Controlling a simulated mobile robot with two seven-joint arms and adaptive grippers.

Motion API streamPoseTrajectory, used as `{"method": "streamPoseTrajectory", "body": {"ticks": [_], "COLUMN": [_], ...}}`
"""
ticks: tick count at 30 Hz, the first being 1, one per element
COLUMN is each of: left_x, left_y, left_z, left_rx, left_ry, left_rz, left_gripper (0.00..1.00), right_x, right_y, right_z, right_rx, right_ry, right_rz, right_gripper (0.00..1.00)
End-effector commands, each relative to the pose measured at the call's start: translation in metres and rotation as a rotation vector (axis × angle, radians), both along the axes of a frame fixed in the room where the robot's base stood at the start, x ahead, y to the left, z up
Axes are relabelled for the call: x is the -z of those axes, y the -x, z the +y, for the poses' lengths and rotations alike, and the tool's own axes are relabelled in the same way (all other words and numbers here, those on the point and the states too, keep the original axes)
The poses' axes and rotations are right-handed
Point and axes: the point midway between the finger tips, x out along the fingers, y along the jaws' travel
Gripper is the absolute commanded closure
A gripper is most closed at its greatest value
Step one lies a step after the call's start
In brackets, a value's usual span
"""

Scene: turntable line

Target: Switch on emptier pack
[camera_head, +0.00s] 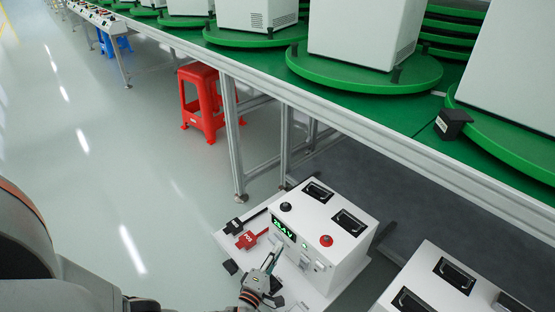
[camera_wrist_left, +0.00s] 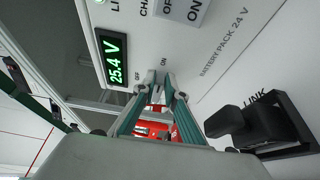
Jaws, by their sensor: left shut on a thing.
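A white battery pack (camera_head: 325,235) stands on a low white platform. Its green display (camera_wrist_left: 113,59) is lit and reads 25.4 V. It carries a "BATTERY PACK 24 V" label. My left gripper (camera_head: 274,256) is at the pack's front face. In the left wrist view its teal fingers (camera_wrist_left: 161,82) are shut at the small switch between the OFF and ON labels; the fingers mostly hide the lever, so I cannot tell its position. A second white pack (camera_head: 425,265) is partly in view at lower right; its display does not show. My right gripper is not in view.
A black plug (camera_wrist_left: 240,125) sits by the LINK label. Red (camera_head: 250,239) and black (camera_head: 236,227) connectors lie beside the pack. Above runs a green conveyor with turntables (camera_head: 365,75) and white boxes. A red stool (camera_head: 202,105) stands beyond on open floor.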

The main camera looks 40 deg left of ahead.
Motion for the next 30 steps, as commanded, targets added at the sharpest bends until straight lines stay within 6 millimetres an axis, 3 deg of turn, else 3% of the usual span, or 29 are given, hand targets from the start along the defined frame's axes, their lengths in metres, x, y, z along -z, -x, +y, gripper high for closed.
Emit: {"method": "streamPoseTrajectory", "body": {"ticks": [15,16,18,30], "left_x": [0.0008,0.0009,0.0008,0.0011], "left_y": [0.0004,0.0004,0.0004,0.0029], "left_z": [0.0005,0.0006,0.0006,-0.0003], "left_rx": [0.000,0.000,0.000,0.000], "left_ry": [-0.020,-0.020,-0.020,-0.018], "left_rz": [-0.001,-0.001,-0.001,-0.001], "left_gripper": [1.00,0.86,0.72,0.72], "right_x": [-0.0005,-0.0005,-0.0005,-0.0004], "right_y": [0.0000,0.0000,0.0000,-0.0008], "right_z": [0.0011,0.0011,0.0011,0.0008], "right_rx": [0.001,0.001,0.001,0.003], "right_ry": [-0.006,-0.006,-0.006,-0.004], "right_rz": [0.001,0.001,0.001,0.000], "right_gripper": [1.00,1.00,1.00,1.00]}}
